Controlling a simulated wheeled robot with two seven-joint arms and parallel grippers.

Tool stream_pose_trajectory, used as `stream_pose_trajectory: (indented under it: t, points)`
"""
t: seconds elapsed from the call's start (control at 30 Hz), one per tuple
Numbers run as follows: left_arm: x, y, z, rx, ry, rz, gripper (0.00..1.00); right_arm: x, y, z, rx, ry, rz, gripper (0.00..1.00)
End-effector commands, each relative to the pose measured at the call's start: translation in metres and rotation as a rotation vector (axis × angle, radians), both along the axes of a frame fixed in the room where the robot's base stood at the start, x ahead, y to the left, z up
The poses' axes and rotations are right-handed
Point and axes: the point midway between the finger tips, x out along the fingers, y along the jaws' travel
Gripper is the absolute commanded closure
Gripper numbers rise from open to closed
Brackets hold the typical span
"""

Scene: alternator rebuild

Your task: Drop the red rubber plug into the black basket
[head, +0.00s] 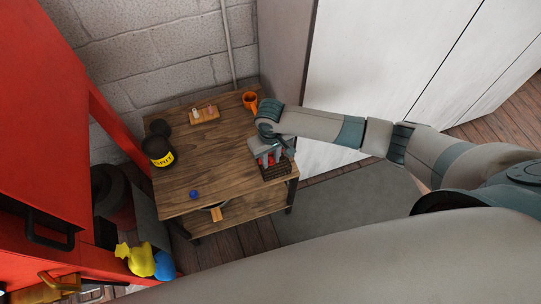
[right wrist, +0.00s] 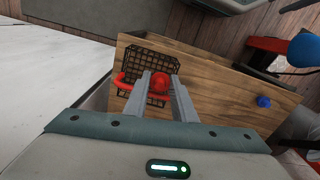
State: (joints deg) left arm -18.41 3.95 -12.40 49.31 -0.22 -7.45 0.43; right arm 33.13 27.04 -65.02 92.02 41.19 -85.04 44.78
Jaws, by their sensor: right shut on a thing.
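The red rubber plug (right wrist: 158,82) sits between the fingertips of my right gripper (right wrist: 159,88) in the right wrist view. The gripper is shut on it. The black basket (right wrist: 135,63) is a wire mesh basket with a red handle, just beyond the fingers, and the plug overlaps it in this view. In the head view the basket (head: 278,172) stands at the right front corner of the wooden table, with my right gripper (head: 270,159) over its back part. I cannot tell the exact height of the plug above it. My left gripper is in neither view.
The wooden table (head: 215,165) has free room in its middle. A red cabinet (head: 45,120) is at left.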

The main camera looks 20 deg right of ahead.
Motion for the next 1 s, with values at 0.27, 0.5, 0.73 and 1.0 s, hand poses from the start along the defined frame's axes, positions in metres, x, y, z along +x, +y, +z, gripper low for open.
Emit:
stream_pose_trajectory:
  t: [0.27,0.5,0.73,1.0]
  points:
    - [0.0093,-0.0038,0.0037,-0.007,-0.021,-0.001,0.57,0.0001,0.0007,-0.0062,0.001,-0.001,0.001,0.97]
    - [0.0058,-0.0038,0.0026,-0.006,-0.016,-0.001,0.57,0.0001,0.0006,-0.0063,0.001,-0.001,0.001,0.97]
    - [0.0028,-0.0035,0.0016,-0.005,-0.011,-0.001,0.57,0.0,0.0006,-0.0063,0.001,0.0,0.0,0.54]
    - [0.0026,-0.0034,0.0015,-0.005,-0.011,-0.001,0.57,-0.0001,0.0005,-0.0063,0.001,0.0,0.0,0.54]
